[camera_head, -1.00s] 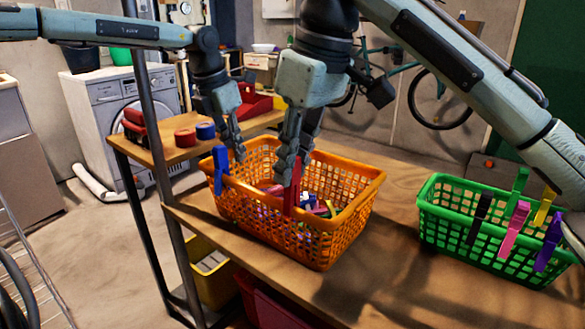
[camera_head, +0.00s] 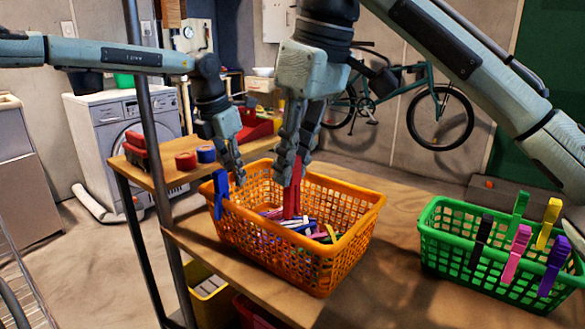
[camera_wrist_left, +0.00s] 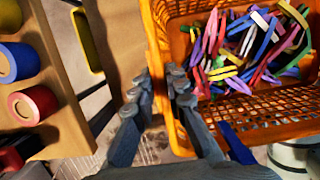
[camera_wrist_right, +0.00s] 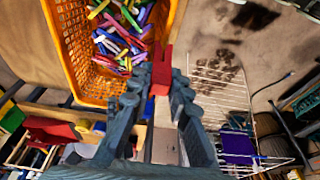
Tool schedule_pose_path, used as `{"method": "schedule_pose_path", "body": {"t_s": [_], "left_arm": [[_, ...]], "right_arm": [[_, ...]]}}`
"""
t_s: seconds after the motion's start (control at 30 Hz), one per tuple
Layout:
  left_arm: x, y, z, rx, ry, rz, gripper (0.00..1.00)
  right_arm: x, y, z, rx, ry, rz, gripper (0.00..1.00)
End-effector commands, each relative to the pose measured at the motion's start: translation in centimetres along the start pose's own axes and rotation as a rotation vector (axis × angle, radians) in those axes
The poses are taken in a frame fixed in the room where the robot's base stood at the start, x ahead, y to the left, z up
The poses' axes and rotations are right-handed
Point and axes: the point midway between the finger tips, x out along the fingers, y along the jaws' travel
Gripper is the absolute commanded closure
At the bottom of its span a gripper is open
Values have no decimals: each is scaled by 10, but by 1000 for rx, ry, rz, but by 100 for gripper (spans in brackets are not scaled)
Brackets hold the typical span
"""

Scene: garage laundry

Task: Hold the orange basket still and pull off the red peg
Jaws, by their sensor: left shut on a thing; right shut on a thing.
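The orange basket (camera_head: 335,262) stands on the wooden table and holds many coloured pegs. My left gripper (camera_head: 234,178) is shut on its left rim, beside a blue peg (camera_head: 220,193) clipped there. The left wrist view shows its fingers (camera_wrist_left: 163,88) on either side of the orange rim (camera_wrist_left: 157,45). In the right wrist view, the red peg (camera_wrist_right: 161,72) sits between the fingertips, apart from the basket wall (camera_wrist_right: 75,50).
A green basket (camera_head: 455,262) with several pegs clipped on its rim stands to the right. Red and blue round items (camera_head: 186,160) lie on a side shelf at the left. A dark upright post (camera_head: 150,110) stands left of the table. Bare table lies between the baskets.

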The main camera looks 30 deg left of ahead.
Motion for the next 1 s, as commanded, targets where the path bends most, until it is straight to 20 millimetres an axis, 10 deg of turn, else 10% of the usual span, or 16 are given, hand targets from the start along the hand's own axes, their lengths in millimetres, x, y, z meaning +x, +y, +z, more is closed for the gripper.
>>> {"method": "schedule_pose_path", "body": {"t_s": [1.0], "left_arm": [[0,0,0,2,1,1,100]], "right_arm": [[-18,-1,-5,0,0,-1,100]]}}
